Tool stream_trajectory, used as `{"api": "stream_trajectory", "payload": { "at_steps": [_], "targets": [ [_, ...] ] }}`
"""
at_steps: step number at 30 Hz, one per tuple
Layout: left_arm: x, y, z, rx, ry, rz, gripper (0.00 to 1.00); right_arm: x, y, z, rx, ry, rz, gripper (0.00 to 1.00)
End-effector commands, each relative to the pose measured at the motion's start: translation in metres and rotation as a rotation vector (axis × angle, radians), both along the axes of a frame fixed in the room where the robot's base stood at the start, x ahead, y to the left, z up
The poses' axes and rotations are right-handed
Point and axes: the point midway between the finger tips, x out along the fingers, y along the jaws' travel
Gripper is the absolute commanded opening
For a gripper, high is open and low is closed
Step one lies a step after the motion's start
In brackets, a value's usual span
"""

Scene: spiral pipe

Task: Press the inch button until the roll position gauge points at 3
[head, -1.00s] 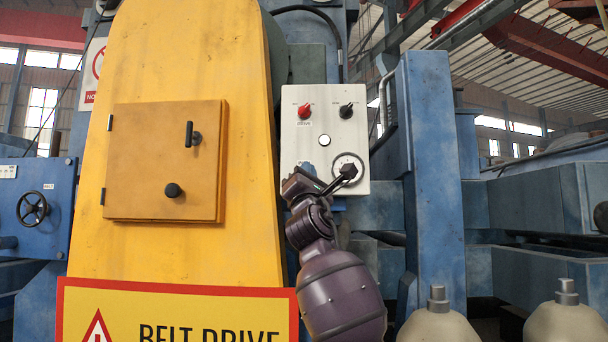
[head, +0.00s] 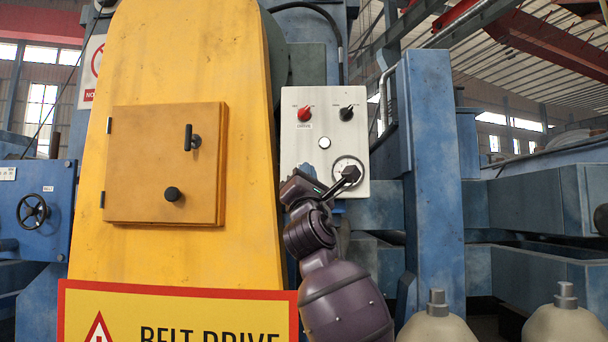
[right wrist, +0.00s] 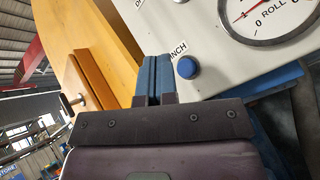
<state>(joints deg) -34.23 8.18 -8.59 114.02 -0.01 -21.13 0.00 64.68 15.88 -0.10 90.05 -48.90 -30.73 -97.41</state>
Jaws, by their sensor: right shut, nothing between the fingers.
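The pale control panel (head: 299,142) stands right of the yellow belt guard. The blue inch button (right wrist: 187,67) shows in the right wrist view beside its partly covered label; in the head view it is hidden. The roll position gauge (right wrist: 265,18) is cut off at the top of the right wrist view. Its red needle shows, but I cannot read its value. The gauge also shows in the head view (head: 346,162), partly covered by my right arm. My right gripper (right wrist: 154,72) is shut and empty, its blue fingertips just left of the button. Contact cannot be told. My left gripper is not in view.
The panel also carries a red selector (head: 304,114), a black selector (head: 346,113) and a white button (head: 324,142). The yellow guard (head: 245,60) has a boxed door (head: 150,160) with handles. A blue post (head: 432,180) stands to the right.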

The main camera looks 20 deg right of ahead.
Motion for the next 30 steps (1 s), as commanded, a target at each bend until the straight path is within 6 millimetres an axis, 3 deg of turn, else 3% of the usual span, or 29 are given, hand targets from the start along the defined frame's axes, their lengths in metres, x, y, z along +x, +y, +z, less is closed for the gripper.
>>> {"api": "stream_trajectory", "payload": {
  "at_steps": [12, 30],
  "targets": [
    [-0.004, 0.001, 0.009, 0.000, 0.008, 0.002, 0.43, -0.028, 0.010, 0.000, -0.002, 0.001, 0.000, 0.00],
    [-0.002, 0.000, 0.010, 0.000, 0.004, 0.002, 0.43, -0.030, 0.011, -0.001, 0.000, 0.001, 0.000, 0.00]
  ]
}}
